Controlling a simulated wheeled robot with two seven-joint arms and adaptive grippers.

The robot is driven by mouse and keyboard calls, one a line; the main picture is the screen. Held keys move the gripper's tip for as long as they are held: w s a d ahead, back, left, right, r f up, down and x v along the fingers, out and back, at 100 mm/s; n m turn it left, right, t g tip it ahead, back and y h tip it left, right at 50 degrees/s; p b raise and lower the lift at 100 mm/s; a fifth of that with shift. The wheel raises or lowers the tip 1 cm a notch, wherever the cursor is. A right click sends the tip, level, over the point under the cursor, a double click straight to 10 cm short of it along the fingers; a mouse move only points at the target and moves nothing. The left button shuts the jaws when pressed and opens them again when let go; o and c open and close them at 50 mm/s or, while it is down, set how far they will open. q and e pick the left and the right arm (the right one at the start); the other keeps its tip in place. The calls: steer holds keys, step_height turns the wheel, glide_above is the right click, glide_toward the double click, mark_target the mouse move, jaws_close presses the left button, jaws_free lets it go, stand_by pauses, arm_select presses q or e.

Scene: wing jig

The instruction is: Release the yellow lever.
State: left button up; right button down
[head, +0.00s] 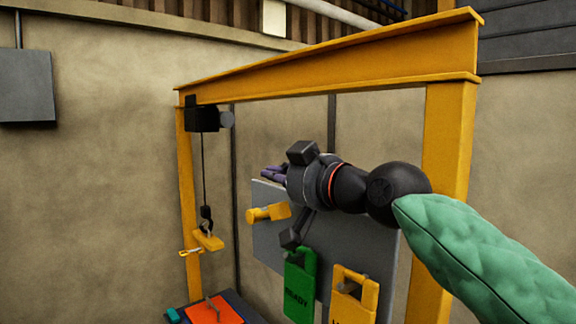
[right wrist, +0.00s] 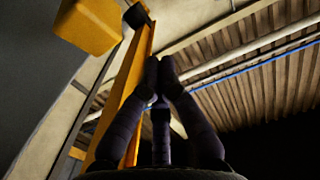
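The yellow lever (head: 268,212) sticks out from the upper left of the grey panel (head: 350,245), its rounded end pointing left. My right gripper (head: 273,173) is just above the lever in the head view, with its dark purple fingers pointing left. In the right wrist view its fingertips (right wrist: 160,65) come together with nothing seen between them. A yellow block (right wrist: 90,25) shows at the upper left of that view, apart from the fingers; it looks like part of the lever. I see no contact between gripper and lever. My left gripper is out of view.
A yellow gantry (head: 330,70) frames the panel. A black hoist (head: 203,118) hangs a hook with a yellow block (head: 208,240) on the left. A green READY tag (head: 299,290) and a yellow tag (head: 354,298) hang below. An orange plate (head: 215,310) lies at the bottom.

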mark_target(282, 208)
steer(key=f, duration=0.1)
steer(key=s+d+f, duration=0.1)
steer(key=shift+s+f, duration=0.3)
steer(key=shift+w+f, duration=0.1)
steer(key=shift+f, duration=0.15)
